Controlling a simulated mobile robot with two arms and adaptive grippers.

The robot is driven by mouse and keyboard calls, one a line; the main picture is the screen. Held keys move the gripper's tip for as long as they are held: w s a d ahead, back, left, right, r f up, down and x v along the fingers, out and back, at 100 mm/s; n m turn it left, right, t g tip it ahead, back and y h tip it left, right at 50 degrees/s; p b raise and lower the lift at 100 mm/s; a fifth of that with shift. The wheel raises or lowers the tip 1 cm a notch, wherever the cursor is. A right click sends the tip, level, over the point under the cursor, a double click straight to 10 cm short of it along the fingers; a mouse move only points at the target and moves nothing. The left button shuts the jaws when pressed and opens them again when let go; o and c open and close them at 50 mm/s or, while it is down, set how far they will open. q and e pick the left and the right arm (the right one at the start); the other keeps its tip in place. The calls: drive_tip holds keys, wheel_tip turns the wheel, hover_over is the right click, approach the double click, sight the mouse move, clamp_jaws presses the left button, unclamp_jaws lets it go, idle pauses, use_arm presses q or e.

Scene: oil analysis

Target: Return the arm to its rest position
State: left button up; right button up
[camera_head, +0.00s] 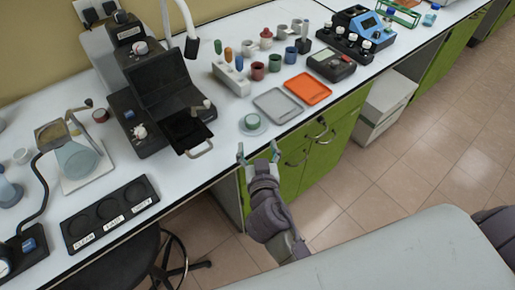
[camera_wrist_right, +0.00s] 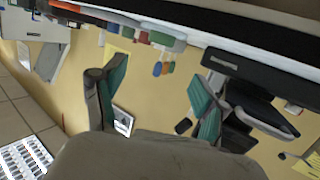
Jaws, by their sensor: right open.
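My right gripper (camera_head: 258,153) is open and empty in the head view. Its two teal-tipped fingers stand apart just off the front edge of the white bench, in front of the green cabinets. In the right wrist view, the open fingers (camera_wrist_right: 158,85) frame a yellowish wall, with nothing between them. Nearest to it on the bench is a small green-topped round item on a pale saucer (camera_head: 262,129), which it does not touch. My left gripper is not in view.
The white bench (camera_head: 225,143) carries a black open-lidded device (camera_head: 137,108), a grey tray (camera_head: 265,98), an orange tray (camera_head: 307,88), several cups, a flask (camera_head: 77,160) and a labelled black holder (camera_head: 108,216). A stool (camera_head: 122,262) stands below. Tiled floor (camera_head: 400,180) is clear at right.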

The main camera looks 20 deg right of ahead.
idle(0.4)
drive_tip(key=s+d+f+g, duration=0.6)
drive_tip(key=s+d, duration=0.1)
drive_tip(key=s, duration=0.1)
drive_tip(key=s+f+n+g+y, duration=0.35)
drive_tip(key=s+g, duration=0.25)
drive_tip(key=s, duration=0.7)
wheel_tip(320, 180, down, 24)
drive_tip(key=s+n+g, duration=0.1)
drive_tip(key=s+d+f+g, duration=0.1)
drive_tip(key=s+d+f, duration=0.1)
drive_tip(key=s+f, duration=1.5)
drive_tip(key=shift+s+d+f, duration=0.15)
drive_tip(key=shift+s+f, duration=0.1)
